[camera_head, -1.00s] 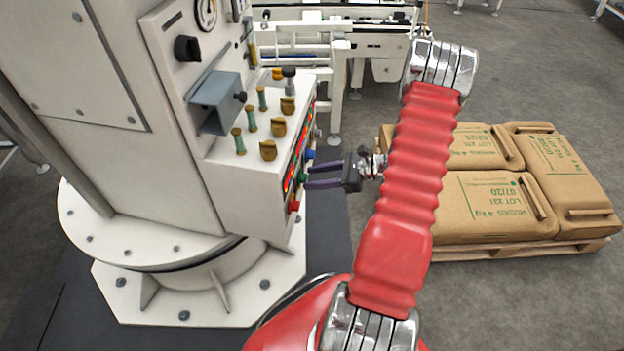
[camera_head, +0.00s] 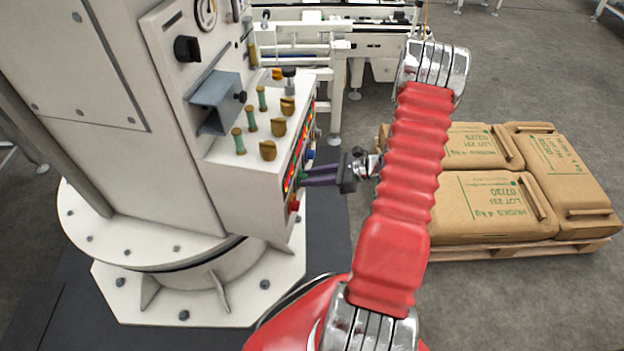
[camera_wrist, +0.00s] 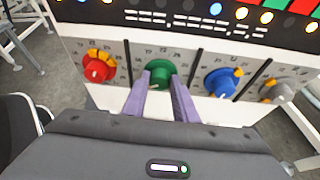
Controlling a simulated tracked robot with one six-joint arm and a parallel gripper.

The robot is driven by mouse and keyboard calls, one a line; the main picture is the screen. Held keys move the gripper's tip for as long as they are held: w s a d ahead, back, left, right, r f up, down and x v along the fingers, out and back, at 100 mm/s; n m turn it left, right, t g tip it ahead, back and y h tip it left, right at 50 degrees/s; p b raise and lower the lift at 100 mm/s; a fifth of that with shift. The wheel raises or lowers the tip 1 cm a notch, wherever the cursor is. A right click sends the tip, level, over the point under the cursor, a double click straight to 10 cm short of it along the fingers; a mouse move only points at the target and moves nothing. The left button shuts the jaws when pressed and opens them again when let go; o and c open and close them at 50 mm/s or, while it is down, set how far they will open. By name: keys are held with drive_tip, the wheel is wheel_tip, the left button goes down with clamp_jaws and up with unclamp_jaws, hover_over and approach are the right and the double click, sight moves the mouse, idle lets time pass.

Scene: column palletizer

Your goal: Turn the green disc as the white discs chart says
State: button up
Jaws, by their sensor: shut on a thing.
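The green disc (camera_wrist: 160,70) is a dial on the front of the control panel, in the middle of the wrist view, with printed numbers around it. My gripper (camera_wrist: 161,88) is shut on the green disc, one purple finger at each side. The head view also shows my gripper (camera_head: 304,178) at the panel front, with the green disc mostly hidden between its fingers. The green disc's pointer is hard to read. No white discs chart can be made out; round coloured and white lights (camera_wrist: 241,13) show above the dials.
A red dial (camera_wrist: 98,68) is left of the green disc, a blue dial (camera_wrist: 221,83) and a grey dial (camera_wrist: 279,92) right. Black bars separate them. Several knobs and levers stand on the console top (camera_head: 225,168). Sacks (camera_head: 490,205) lie on a pallet at right.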

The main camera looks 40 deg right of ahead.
drive_tip(key=shift+s+a+n, duration=0.25)
drive_tip(key=shift+a+n, duration=0.05)
drive_tip(key=shift+c, duration=0.5)
drive_tip(key=shift+s+a+f+n+t+h, duration=0.1)
drive_tip(key=shift+n+t+h, duration=0.85)
drive_tip(key=shift+n, duration=0.9)
drive_tip(key=shift+s+a+f+n+t+h, duration=0.1)
drive_tip(key=shift+n+t+h, duration=0.55)
drive_tip(key=shift+n+t, duration=0.85)
drive_tip(key=shift+w+r+n+g, duration=0.1)
drive_tip(key=shift+n+g, duration=0.15)
drive_tip(key=shift+n, duration=0.2)
drive_tip(key=o, duration=1)
drive_tip(key=shift+d, duration=0.1)
drive_tip(key=shift+o, duration=0.2)
drive_tip(key=shift+d, duration=0.1)
